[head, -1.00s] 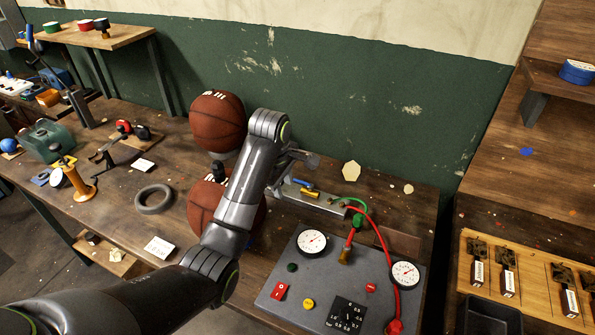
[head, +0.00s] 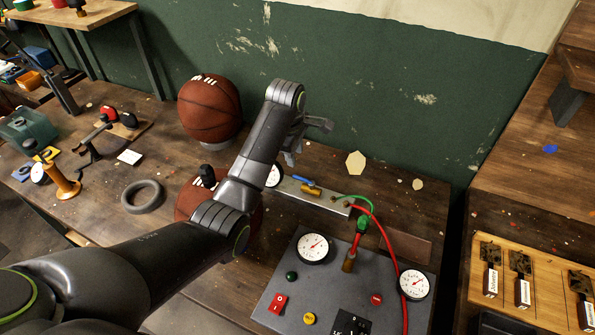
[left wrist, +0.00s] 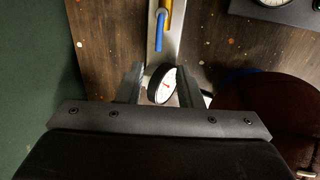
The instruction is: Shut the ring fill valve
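A valve with a blue lever (head: 306,181) and a brass body (head: 312,190) sits on a pale metal bar (head: 335,204) on the bench. The lever lies roughly along the bar; in the left wrist view the blue lever (left wrist: 160,30) is at the top beside the yellow body. A small white gauge (head: 273,175) is at the bar's left end, partly hidden by my arm. My left gripper (head: 308,141) is above and behind the bar, with its fingers apart and empty. In the left wrist view the gauge (left wrist: 164,86) shows between the fingertips. My right gripper is not in view.
A grey panel (head: 330,265) with gauges and switches stands in front of the bar. A red hose (head: 390,245) and green fitting (head: 362,224) join near its right end. Basketballs (head: 210,108) are to the left, one partly behind my arm. The bench right of the gripper is mostly clear.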

